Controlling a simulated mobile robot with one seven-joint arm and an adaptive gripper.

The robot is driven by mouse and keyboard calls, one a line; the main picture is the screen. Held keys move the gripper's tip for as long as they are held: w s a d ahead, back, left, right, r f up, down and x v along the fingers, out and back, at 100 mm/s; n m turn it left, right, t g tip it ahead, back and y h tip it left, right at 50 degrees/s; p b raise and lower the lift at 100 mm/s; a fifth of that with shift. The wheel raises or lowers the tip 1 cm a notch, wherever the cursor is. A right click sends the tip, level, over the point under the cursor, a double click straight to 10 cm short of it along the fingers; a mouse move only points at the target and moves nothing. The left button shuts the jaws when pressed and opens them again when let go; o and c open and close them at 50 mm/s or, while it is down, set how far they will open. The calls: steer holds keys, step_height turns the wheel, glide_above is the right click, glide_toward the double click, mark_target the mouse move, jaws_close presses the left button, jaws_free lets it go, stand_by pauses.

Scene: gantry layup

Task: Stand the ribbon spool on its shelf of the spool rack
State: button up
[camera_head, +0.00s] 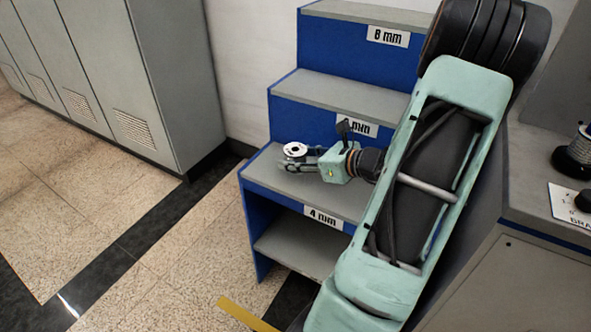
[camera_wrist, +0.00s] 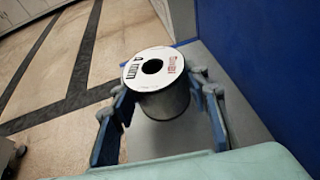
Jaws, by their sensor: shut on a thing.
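The ribbon spool (camera_head: 295,149) has a white top flange with a dark centre hole and a grey wound body. In the wrist view the spool (camera_wrist: 158,75) looks upright, with black and red print on its flange; the size is hard to read. My gripper (camera_head: 291,167) is shut on the spool, one finger on each side; its fingers also show in the wrist view (camera_wrist: 160,112). The spool rack is blue with grey stepped shelves. The spool is over the outer part of the shelf (camera_head: 262,172) labelled 4 mm (camera_head: 323,217). I cannot tell whether it touches that shelf.
A middle shelf (camera_head: 330,92) has a partly hidden label (camera_head: 357,124); the top shelf is labelled 8 mm (camera_head: 388,36). A blue riser stands behind the 4 mm shelf. Grey cabinets (camera_head: 175,75) are at left. A bench (camera_head: 535,185) with dark items stands at right. Floor at left is clear.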

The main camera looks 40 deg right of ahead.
mark_target(295, 175)
steer(key=shift+f+b, duration=0.4)
steer(key=shift+f, duration=1.1)
steer(key=shift+f, duration=0.1)
steer(key=shift+f, duration=0.1)
steer(key=o, duration=1.6)
steer(key=shift+r, duration=0.2)
steer(key=shift+s+d+r, duration=0.15)
steer(key=shift+s+r, duration=0.05)
steer(key=shift+s, duration=0.1)
steer(key=p+v, duration=0.3)
steer(key=v, duration=0.8)
steer(key=shift+s, duration=0.15)
